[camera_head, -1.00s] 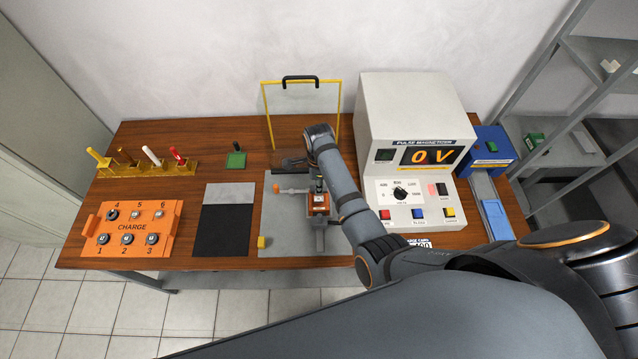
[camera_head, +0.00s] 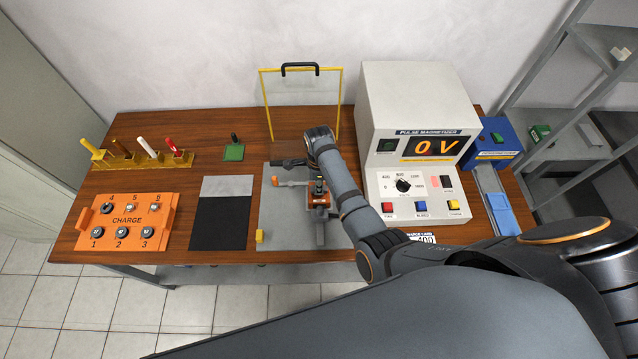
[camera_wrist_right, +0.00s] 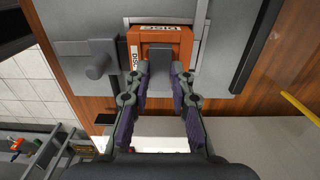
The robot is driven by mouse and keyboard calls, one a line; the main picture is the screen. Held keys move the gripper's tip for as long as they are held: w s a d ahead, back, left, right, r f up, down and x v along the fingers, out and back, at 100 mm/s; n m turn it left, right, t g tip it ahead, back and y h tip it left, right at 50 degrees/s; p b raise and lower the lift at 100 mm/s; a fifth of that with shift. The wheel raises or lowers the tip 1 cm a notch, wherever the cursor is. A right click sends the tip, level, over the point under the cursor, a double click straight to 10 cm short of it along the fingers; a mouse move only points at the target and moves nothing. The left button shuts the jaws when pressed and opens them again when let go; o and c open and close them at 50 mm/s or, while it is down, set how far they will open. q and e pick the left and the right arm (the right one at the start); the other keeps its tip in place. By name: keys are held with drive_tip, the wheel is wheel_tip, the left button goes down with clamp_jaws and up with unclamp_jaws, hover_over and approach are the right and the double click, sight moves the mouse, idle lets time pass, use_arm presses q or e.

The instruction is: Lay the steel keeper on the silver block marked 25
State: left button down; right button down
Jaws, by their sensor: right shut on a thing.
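My right gripper (camera_head: 317,184) reaches down over the grey plate (camera_head: 278,225), partly hidden by its arm. In the wrist view, its fingertips (camera_wrist_right: 166,74) are shut on a small dark grey piece (camera_wrist_right: 160,60), apparently the steel keeper. The piece overlaps an orange block (camera_wrist_right: 147,38) in that view; I cannot tell whether they touch. The orange block also shows in the head view (camera_head: 320,201). I cannot make out a silver block marked 25. My left gripper is not in view.
An orange charge panel (camera_head: 126,221) and a grey and black mat (camera_head: 220,225) lie to the left. A yellow-framed clear screen (camera_head: 264,100) stands behind the plate. The pulse magnetizer (camera_head: 405,95), reading 0 V, stands close on the right. A small yellow block (camera_head: 260,237) sits at the plate's front left.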

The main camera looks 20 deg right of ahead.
drive_tip(key=shift+f, duration=0.15)
idle(0.6)
drive_tip(key=c, duration=1.1)
unclamp_jaws()
drive_tip(key=c, duration=0.5)
wheel_tip(320, 180, up, 3)
drive_tip(key=p, duration=0.3)
drive_tip(key=shift+f, duration=0.15)
drive_tip(key=shift+r, duration=0.9)
